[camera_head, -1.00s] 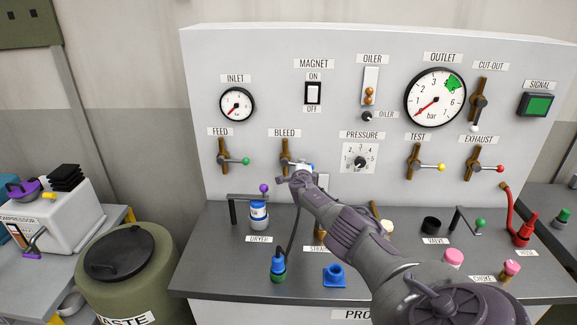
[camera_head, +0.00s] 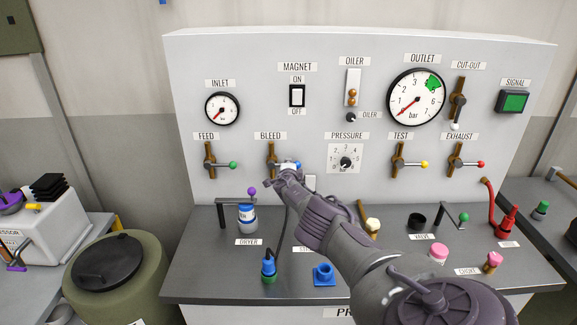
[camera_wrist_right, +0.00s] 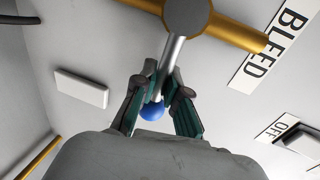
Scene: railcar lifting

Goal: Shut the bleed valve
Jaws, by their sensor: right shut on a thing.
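The bleed valve (camera_head: 271,158) is on the grey panel under the BLEED label, a brass upright pipe with a lever. The lever points right, across the pipe, and ends in a blue knob (camera_wrist_right: 152,111). My right gripper (camera_head: 290,172) reaches the lever from the lower right and covers much of it. In the wrist view, the fingers of my right gripper (camera_wrist_right: 160,95) are shut around the metal lever (camera_wrist_right: 172,60) close to the blue knob. The lever meets a round grey hub on the brass pipe (camera_wrist_right: 225,22). My left gripper is not in view.
The feed valve (camera_head: 209,160) is left of the bleed valve and the pressure dial (camera_head: 345,160) is right of it. Below, the bench holds a dryer bottle (camera_head: 247,218), a blue fitting (camera_head: 324,274) and a red hose (camera_head: 489,200). A green bin (camera_head: 125,300) stands at left.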

